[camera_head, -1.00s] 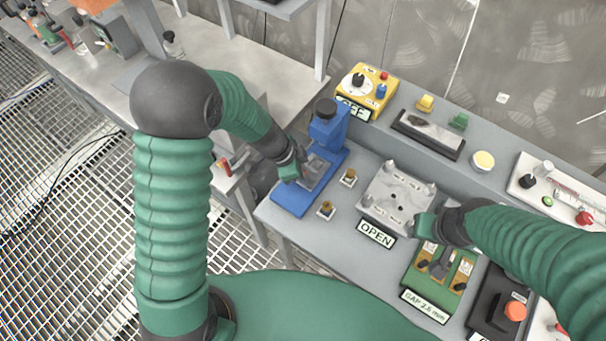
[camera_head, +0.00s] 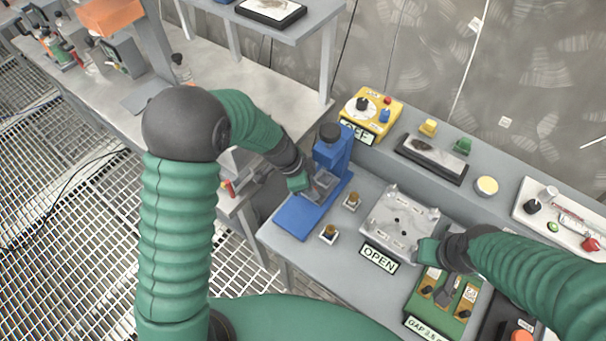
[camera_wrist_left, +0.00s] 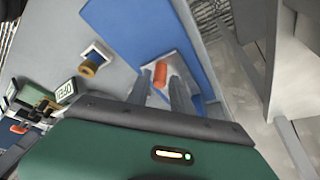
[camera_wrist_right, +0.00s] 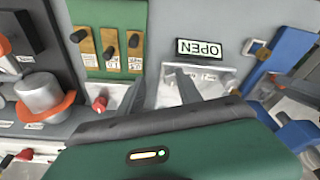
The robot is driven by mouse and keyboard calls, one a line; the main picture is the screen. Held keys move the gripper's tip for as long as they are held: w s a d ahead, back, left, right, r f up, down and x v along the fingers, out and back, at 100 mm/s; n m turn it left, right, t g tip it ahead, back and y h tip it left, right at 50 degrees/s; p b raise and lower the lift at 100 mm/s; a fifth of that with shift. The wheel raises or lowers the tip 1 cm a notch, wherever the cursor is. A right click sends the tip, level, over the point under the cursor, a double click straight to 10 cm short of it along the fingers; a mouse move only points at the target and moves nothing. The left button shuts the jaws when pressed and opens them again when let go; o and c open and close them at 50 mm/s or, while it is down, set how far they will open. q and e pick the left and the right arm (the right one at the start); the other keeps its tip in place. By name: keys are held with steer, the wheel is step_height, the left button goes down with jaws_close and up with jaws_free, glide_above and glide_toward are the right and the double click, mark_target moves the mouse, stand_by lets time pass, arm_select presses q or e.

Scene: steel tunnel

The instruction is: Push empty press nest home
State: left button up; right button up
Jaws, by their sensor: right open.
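The blue press (camera_head: 333,152) stands at the left end of the workbench, with a raised column and a flat blue base. Its grey nest plate (camera_head: 324,181) lies on the base close in front of the column; no part shows on it, though much is covered. My left gripper (camera_head: 307,184) is down at the nest's near left side. In the left wrist view an orange handle (camera_wrist_left: 160,74) on the nest shows between and beyond its fingers, which stand apart. My right gripper (camera_wrist_right: 160,92) is open and empty above the bench, beside the grey fixture plate (camera_head: 402,216).
Two small brass-topped pieces (camera_head: 329,234) stand right of the press base. An OPEN sign (camera_head: 378,259) and a green gap gauge (camera_head: 443,298) lie near my right arm. A yellow control box (camera_head: 371,112) is behind the press.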

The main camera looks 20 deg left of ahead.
arm_select(q)
steer(key=v, duration=1.5)
steer(key=shift+a+r, duration=0.2)
steer(key=s+a+f+n+y, duration=0.1)
steer(key=s+f+n+y, duration=0.1)
steer(key=s+n, duration=0.4)
steer(key=s+a+f+n+y, duration=0.2)
steer(key=s+f+n, duration=0.2)
steer(key=s+n, duration=0.2)
steer(key=shift+s+f+n+t, duration=0.25)
steer(key=shift+s+n+t, duration=0.15)
steer(key=shift+n, duration=0.1)
stand_by(0.5)
